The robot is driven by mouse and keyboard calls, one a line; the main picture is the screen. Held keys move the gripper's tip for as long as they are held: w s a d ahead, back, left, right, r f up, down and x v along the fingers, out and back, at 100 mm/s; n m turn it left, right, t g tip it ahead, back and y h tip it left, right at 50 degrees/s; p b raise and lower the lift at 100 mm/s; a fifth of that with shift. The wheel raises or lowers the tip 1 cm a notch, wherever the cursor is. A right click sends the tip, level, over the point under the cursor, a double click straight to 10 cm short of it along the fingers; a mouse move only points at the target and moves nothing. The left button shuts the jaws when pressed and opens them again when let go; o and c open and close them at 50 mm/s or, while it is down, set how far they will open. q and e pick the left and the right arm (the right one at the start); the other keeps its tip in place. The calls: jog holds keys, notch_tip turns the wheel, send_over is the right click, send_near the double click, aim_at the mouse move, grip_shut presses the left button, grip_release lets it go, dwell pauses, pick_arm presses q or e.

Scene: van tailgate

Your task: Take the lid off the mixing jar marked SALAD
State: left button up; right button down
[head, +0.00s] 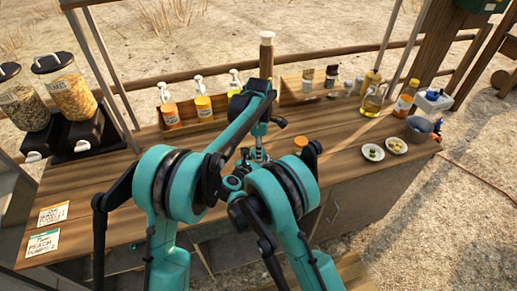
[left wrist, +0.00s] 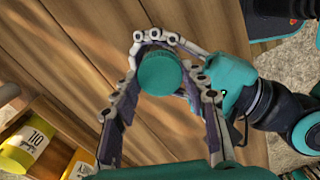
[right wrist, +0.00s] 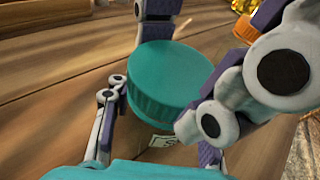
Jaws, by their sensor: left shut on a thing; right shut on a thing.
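The mixing jar (right wrist: 160,129) stands upright on the wooden counter, with a wide ribbed teal lid (right wrist: 168,75) on it. Only the start of its label, an "S", shows in the right wrist view. The lid is seen from above in the left wrist view (left wrist: 159,73). My left gripper (left wrist: 160,60) is shut around the lid, its fingers on opposite sides. My right gripper (right wrist: 150,115) is shut on the jar body below the lid. In the head view my left gripper (head: 258,155) is above the counter, and my arms hide the jar.
An orange-lidded jar (head: 300,142) stands close by on the right. Pump bottles (head: 203,104) stand in a wooden rack behind. Two small bowls (head: 373,152) and an oil bottle (head: 373,100) are further right. Dispensers (head: 68,88) and order cards (head: 42,243) are on the left.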

pick_arm(q)
jog(key=shift+r, duration=0.15)
jog(key=shift+r, duration=0.95)
jog(key=shift+r, duration=0.1)
jog(key=shift+r, duration=1.95)
pick_arm(e)
jog(key=c, duration=0.7)
grip_release()
jog(key=shift+c, duration=0.2)
